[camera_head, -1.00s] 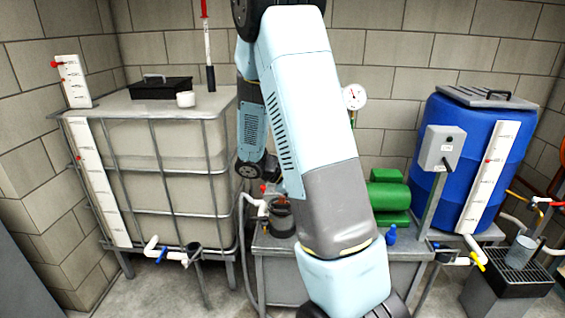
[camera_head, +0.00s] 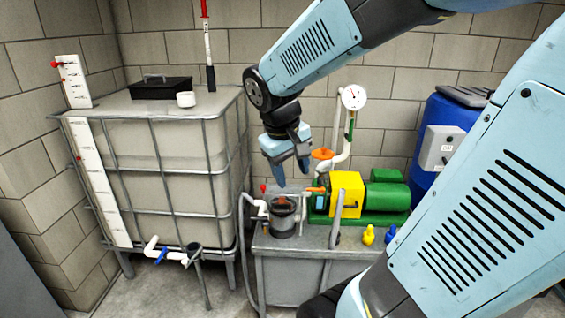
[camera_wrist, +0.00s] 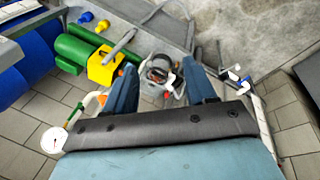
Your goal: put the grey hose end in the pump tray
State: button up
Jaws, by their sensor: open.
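The pump tray (camera_head: 290,252) is a grey metal bench top with the pump on it, in the middle of the head view. A short grey tube (camera_head: 338,220) at its front edge may be the hose end; I cannot tell whether it stands or leans. It also shows in the wrist view (camera_wrist: 121,44), beside the yellow block. Another grey tube with a dark cup (camera_head: 195,248) hangs by the white tank's outlet. My gripper (camera_head: 291,173) is open and empty, pointing down above the dark strainer pot (camera_head: 284,220). In the wrist view, that pot (camera_wrist: 157,70) shows between my fingers.
On the tray are a green pump (camera_head: 385,195), a yellow block (camera_head: 346,193) and small yellow (camera_head: 368,235) and blue (camera_head: 390,234) plugs. A gauge pipe (camera_head: 341,160) rises near my gripper. The caged white tank (camera_head: 155,160) stands left, the blue barrel (camera_head: 418,175) right.

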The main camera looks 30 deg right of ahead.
jog(key=s+a+r+t+y, duration=0.3)
jog(key=s+a+r+t, duration=0.1)
jog(key=s+a+r, duration=0.1)
jog(key=shift+s+a+r+m, duration=0.15)
jog(key=shift+s+r+m, duration=0.25)
jog(key=shift+s, duration=0.1)
jog(key=shift+c, duration=0.3)
jog(key=shift+c, duration=0.8)
jog(key=shift+w, duration=0.1)
jog(key=shift+c, duration=0.2)
